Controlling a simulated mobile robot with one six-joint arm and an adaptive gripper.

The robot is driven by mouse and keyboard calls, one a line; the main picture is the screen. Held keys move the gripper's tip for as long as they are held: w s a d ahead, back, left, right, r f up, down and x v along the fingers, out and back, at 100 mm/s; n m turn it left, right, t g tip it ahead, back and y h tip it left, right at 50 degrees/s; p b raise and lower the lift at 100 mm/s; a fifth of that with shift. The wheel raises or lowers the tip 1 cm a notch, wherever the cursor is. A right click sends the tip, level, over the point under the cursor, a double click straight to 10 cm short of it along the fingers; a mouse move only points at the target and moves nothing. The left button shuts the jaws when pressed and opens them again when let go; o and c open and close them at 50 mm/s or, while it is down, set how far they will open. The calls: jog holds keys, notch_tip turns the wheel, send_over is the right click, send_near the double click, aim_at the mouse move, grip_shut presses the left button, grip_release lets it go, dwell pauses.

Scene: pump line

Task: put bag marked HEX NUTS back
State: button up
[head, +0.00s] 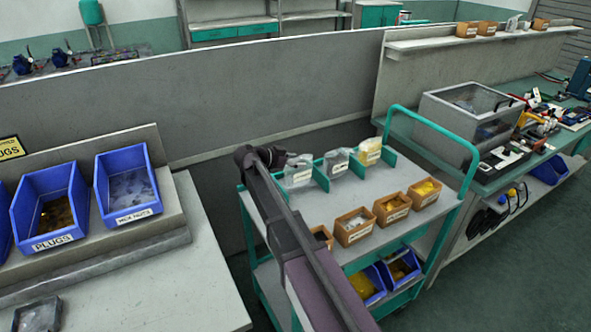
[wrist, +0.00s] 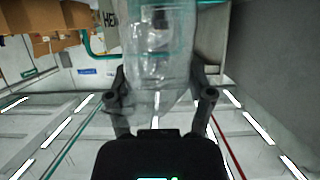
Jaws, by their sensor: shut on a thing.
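My gripper (wrist: 160,92) is shut on a clear plastic bag (wrist: 160,60) with grey pieces inside; the bag fills the upper middle of the wrist view. In the head view my gripper (head: 276,158) is at the back left of the green cart (head: 330,205), next to a clear bag (head: 298,172) at the left divider. I cannot tell whether that bag touches the cart top. A blue bin (head: 127,190) on the left bench has a label that seems to read HEX NUTS.
Two more bags, one grey (head: 336,163) and one yellowish (head: 369,152), stand between green dividers on the cart. Several small brown boxes (head: 354,227) line its front edge. A clear-lidded case (head: 470,110) is on the right bench. The cart's middle is partly free.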

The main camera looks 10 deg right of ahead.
jog(key=shift+f+b, duration=0.6)
jog(key=shift+f, duration=0.3)
jog(key=shift+f, duration=0.15)
jog(key=o, duration=1.1)
jog(key=shift+r, duration=0.2)
jog(key=shift+s+a+r+p, duration=0.15)
jog(key=shift+a+r+p, duration=0.15)
jog(key=shift+a+p, duration=0.15)
jog(key=shift+p+v, duration=1.9)
jog(key=shift+v, duration=3.55)
